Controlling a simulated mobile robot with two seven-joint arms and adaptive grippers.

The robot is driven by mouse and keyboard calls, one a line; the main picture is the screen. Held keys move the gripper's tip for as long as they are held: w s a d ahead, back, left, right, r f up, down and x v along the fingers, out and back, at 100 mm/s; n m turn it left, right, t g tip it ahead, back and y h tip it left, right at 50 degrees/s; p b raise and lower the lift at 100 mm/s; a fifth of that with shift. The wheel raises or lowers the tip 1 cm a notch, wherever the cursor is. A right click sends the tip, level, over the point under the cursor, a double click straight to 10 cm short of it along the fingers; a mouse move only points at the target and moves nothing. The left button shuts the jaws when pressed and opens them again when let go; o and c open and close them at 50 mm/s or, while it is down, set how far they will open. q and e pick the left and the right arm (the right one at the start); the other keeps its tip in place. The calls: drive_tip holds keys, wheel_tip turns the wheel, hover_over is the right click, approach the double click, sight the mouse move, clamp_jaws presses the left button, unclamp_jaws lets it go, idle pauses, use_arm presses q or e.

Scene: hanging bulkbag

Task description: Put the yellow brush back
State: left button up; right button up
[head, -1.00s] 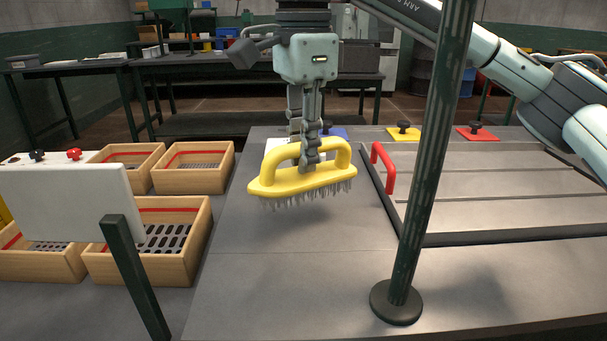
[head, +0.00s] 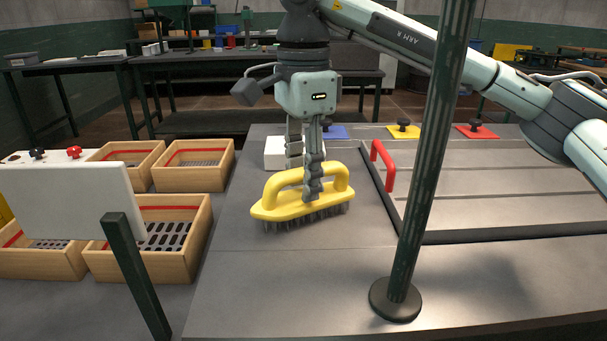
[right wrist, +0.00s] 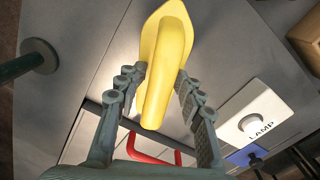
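The yellow brush (head: 290,205), with an arched handle and grey bristles, is low over the grey tabletop (head: 300,270). Its bristles look to be at or very near the surface. My right gripper (head: 313,180) points down with its fingers on either side of the handle, closed on it. In the right wrist view the brush (right wrist: 165,60) shows between the two fingers (right wrist: 162,80), which lie close against the handle. My left gripper is not in view.
A green post (head: 425,180) stands on the table right of the brush. A red handle (head: 384,166) on a framed panel is close by. A white lamp block (head: 280,153) is behind the brush. Wooden bins (head: 197,245) are at the left. The front tabletop is clear.

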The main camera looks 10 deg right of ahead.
drive_tip(key=shift+r, duration=0.3)
wheel_tip(320, 180, up, 7)
drive_tip(key=shift+r+p, duration=0.1)
drive_tip(key=shift+p, duration=0.2)
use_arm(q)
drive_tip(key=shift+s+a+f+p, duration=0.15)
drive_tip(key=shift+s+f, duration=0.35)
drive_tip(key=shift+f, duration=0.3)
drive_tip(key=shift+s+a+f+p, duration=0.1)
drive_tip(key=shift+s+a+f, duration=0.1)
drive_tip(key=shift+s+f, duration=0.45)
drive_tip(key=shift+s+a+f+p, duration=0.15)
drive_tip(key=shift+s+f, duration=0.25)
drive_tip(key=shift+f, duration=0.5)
use_arm(e)
drive_tip(key=shift+r, duration=2.3)
drive_tip(key=shift+c, duration=0.6)
